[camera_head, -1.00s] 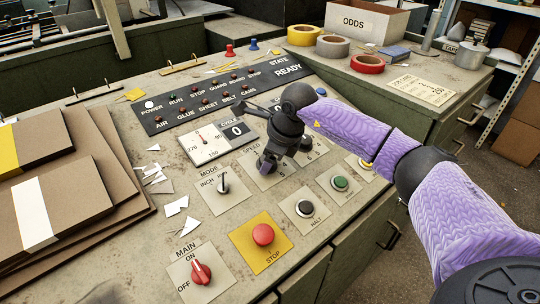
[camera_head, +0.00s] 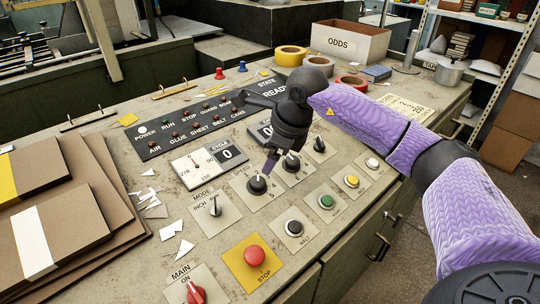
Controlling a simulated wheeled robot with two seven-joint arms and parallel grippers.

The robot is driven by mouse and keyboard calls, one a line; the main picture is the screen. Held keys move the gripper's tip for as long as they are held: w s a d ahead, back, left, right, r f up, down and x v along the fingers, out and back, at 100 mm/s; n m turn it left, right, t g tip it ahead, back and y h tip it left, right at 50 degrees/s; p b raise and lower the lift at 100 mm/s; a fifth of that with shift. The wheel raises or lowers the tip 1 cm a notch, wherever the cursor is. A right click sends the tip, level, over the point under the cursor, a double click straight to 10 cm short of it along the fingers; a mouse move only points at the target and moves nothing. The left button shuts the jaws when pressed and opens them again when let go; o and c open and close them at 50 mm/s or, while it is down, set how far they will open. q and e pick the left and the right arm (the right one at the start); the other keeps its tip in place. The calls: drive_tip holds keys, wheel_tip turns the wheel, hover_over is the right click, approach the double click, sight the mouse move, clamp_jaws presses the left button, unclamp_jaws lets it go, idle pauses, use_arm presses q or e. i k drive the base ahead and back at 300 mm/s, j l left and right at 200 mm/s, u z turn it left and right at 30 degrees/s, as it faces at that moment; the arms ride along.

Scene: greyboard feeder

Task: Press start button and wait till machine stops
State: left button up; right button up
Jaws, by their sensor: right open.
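The control panel (camera_head: 222,239) fills the middle. A green button (camera_head: 326,201) sits on a plate whose small label I cannot read. My right gripper (camera_head: 281,162) is open and empty, pointing down over the speed knobs, up and left of the green button. Whether it touches a knob I cannot tell. A black speed knob (camera_head: 257,186) shows just below its fingers. The state display (camera_head: 268,90) reads READY, partly hidden by my right gripper. My left gripper is out of view.
A red STOP button (camera_head: 254,256), a red main switch (camera_head: 195,292), a black button (camera_head: 294,228) and a yellow button (camera_head: 351,181) are on the panel. Brown board stacks (camera_head: 75,215) lie left. Paper scraps, tape rolls and an ODDS box (camera_head: 348,43) lie around.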

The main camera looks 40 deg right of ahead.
sight(326, 200)
drive_tip(key=k, duration=1)
